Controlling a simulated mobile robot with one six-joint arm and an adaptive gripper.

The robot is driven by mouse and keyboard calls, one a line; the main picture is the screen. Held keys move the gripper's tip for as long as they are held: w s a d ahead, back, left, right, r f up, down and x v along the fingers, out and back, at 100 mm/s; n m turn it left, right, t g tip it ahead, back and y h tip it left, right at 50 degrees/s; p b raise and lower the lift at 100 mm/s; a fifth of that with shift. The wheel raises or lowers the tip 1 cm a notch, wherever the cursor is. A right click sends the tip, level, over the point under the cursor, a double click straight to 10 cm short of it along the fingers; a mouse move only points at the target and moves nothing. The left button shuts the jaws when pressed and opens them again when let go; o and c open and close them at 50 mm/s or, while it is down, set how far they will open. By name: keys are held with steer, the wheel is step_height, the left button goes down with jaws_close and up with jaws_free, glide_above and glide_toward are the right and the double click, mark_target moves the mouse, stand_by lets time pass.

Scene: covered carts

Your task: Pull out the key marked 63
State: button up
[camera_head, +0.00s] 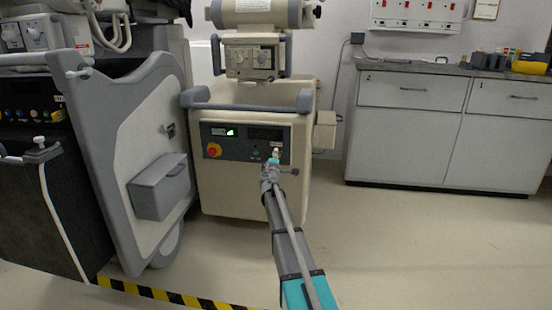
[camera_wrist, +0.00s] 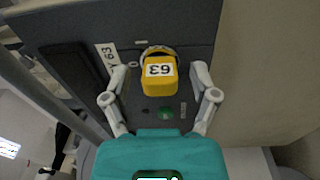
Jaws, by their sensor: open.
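The key marked 63 has a yellow block head (camera_wrist: 159,83) with a white label reading 63, set in a dark grey control panel (camera_wrist: 195,30). My gripper (camera_wrist: 160,70) is open, with one finger on each side of the yellow head and a visible gap to it on both sides. In the head view my gripper (camera_head: 273,160) is in front of the right part of the cart's panel (camera_head: 230,154) and largely hides the key. A white label beside the key shows part of the marking with 63.
The panel has a red stop button on yellow (camera_head: 214,150), a lit green display (camera_head: 232,132) and a green button (camera_wrist: 166,114) close to the key. A grey cart (camera_head: 140,130) stands to the left. A cabinet (camera_head: 405,150) stands to the right, with clear floor in front.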

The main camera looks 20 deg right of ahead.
stand_by(0.5)
jaws_close()
steer(key=shift+s+a, duration=0.15)
steer(key=shift+s, duration=0.05)
stand_by(0.3)
steer(key=shift+s+a, duration=0.35)
steer(key=shift+s, duration=0.25)
steer(key=shift+s+a, duration=0.2)
steer(key=shift+s, duration=0.1)
steer(key=shift+v, duration=1.65)
steer(key=shift+a, duration=0.1)
steer(key=shift+r, duration=0.1)
